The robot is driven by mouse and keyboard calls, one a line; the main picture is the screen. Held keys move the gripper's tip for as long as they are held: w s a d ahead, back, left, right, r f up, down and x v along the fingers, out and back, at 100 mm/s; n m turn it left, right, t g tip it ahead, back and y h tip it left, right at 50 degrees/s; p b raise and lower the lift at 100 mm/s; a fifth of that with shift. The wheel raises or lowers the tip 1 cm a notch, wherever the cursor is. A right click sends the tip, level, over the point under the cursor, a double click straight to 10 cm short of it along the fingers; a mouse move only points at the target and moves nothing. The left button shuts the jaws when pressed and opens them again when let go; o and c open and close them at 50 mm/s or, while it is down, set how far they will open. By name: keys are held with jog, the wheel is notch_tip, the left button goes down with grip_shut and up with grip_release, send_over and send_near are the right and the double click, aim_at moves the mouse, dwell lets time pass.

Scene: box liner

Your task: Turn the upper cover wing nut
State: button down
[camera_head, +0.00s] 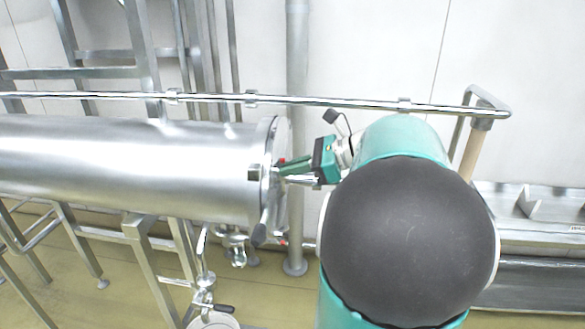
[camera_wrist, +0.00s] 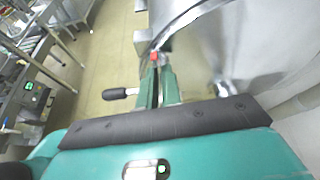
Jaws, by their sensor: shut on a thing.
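The round end cover (camera_head: 270,150) closes the right end of a large horizontal steel cylinder (camera_head: 130,165). My gripper (camera_head: 284,168) reaches in from the right, its dark green fingers at the face of the cover. In the wrist view my gripper (camera_wrist: 156,62) has its fingers close together, shut on the upper cover wing nut at the cover's rim (camera_wrist: 190,20). The nut itself is mostly hidden by the fingers; a small red part shows at their tips. A black-knobbed handle (camera_wrist: 120,93) sticks out left of the fingers in the wrist view.
A horizontal rail (camera_head: 330,102) runs above the cylinder and my arm. A vertical pipe (camera_head: 297,225) stands behind the cover. Another black handle (camera_head: 259,233) hangs at the cover's lower edge. Valves and steel stand legs (camera_head: 150,265) are below.

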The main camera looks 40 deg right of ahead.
jog(key=shift+m, duration=0.4)
jog(key=c, duration=1.6)
grip_release()
jog(key=v, duration=1.4)
jog(key=shift+w+d, duration=0.2)
jog(key=shift+w, duration=0.05)
